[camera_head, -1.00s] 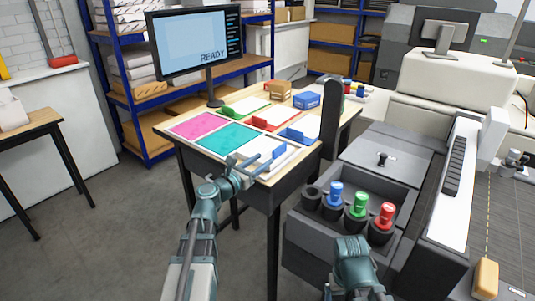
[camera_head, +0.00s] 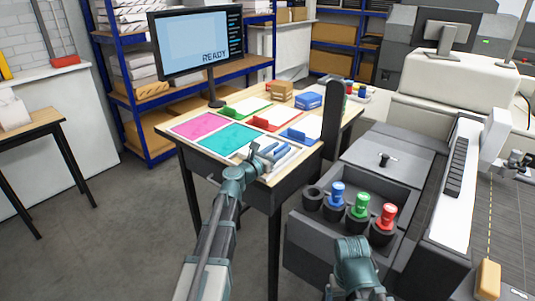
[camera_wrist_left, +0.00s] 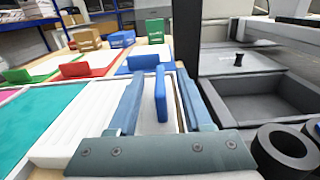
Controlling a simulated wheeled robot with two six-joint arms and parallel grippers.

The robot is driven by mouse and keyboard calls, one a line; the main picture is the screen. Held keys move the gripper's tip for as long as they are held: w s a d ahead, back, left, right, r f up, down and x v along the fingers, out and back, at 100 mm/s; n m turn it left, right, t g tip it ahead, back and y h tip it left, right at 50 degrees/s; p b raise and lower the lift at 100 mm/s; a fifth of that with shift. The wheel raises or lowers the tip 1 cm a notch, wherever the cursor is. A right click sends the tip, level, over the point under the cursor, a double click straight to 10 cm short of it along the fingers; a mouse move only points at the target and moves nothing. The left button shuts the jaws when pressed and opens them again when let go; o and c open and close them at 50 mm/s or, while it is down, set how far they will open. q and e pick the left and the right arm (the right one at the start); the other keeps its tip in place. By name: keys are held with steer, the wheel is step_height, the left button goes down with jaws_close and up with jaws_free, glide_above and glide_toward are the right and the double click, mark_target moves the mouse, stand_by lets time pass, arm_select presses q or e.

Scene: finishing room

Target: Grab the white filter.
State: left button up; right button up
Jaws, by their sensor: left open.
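The white filter (camera_wrist_left: 78,128) is a ribbed white panel with an upright blue handle (camera_wrist_left: 161,95), lying near the front edge of the table. My left gripper (camera_wrist_left: 158,88) is open over its right part, one finger on each side of the blue handle. Gaps show between handle and fingers; the gripper plate hides the filter's near part. In the head view my left gripper (camera_head: 270,156) comes in over the table's front edge and covers part of the filter. My right arm (camera_head: 355,262) shows at the bottom; its fingers cannot be seen.
Panels with green, red and blue handles lie behind, beside a teal sheet (camera_head: 227,138) and a pink sheet (camera_head: 199,122). A dark upright post (camera_head: 333,115) stands at the table's right edge. Right of it is a grey machine with blue, green and red-topped bottles (camera_head: 361,205).

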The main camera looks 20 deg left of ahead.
arm_select(q)
steer(key=shift+w, duration=0.2)
steer(key=shift+c, duration=0.3)
jaws_close()
stand_by(1.0)
